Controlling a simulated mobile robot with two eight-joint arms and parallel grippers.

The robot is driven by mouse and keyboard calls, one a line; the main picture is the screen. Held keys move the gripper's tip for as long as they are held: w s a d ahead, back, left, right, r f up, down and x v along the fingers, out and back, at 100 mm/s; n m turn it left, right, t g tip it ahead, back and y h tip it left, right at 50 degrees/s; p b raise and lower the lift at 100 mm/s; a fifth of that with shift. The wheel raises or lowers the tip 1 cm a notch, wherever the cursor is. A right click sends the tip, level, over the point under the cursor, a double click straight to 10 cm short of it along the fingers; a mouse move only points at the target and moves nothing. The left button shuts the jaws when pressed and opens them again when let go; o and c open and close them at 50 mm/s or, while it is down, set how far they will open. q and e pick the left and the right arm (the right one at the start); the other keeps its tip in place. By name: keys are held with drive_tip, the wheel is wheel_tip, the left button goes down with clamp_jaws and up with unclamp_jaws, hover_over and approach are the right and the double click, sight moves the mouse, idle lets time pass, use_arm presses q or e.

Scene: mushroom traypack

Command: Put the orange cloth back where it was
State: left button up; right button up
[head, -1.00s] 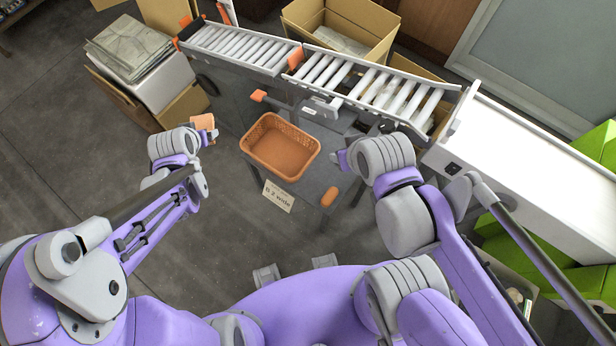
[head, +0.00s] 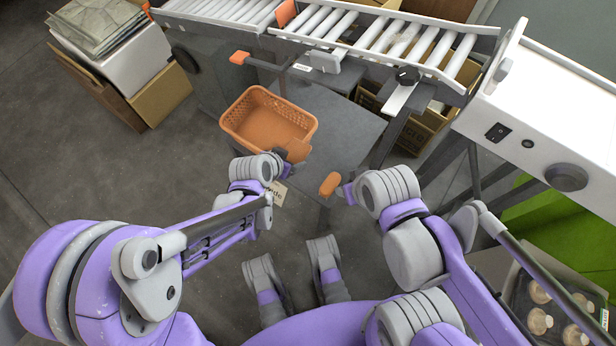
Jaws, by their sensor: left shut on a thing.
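The orange cloth (head: 298,150) is a small flat piece in my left gripper (head: 285,160). It is over the near right corner of the orange basket (head: 262,143), and the similar colours make its outline hard to separate. I cannot tell whether it touches the basket. The basket stands on the grey table (head: 345,125) and looks empty. My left gripper is shut on the cloth, its fingers partly hidden by the wrist. My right gripper (head: 346,193) is near the table's right front corner; its jaws are too small to judge.
An orange rounded piece (head: 329,184) sits at the table's front corner, close to my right gripper. A roller conveyor (head: 390,40) runs behind the table. A white machine (head: 560,110) stands right. A box with mushrooms (head: 540,320) is lower right. The table right of the basket is clear.

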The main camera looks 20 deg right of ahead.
use_arm(q)
drive_tip(key=d+f+m+b, duration=0.1)
drive_tip(key=d+f+b, duration=0.2)
drive_tip(key=d+f, duration=0.15)
drive_tip(key=b, duration=0.2)
hover_over(307, 176)
drive_tip(key=s+a, duration=0.1)
drive_tip(key=a, duration=0.1)
drive_tip(key=shift+h, duration=0.3)
drive_tip(key=f, duration=0.6)
drive_tip(key=shift+s+d, duration=0.15)
drive_tip(key=shift+d, duration=0.05)
drive_tip(key=shift+f+b, duration=0.6)
drive_tip(key=shift+f, duration=1.45)
use_arm(e)
wheel_tip(307, 176, down, 7)
drive_tip(key=shift+w+f, duration=0.15)
drive_tip(key=shift+w, duration=0.25)
use_arm(q)
drive_tip(key=shift+f, duration=0.15)
drive_tip(key=o, duration=1.3)
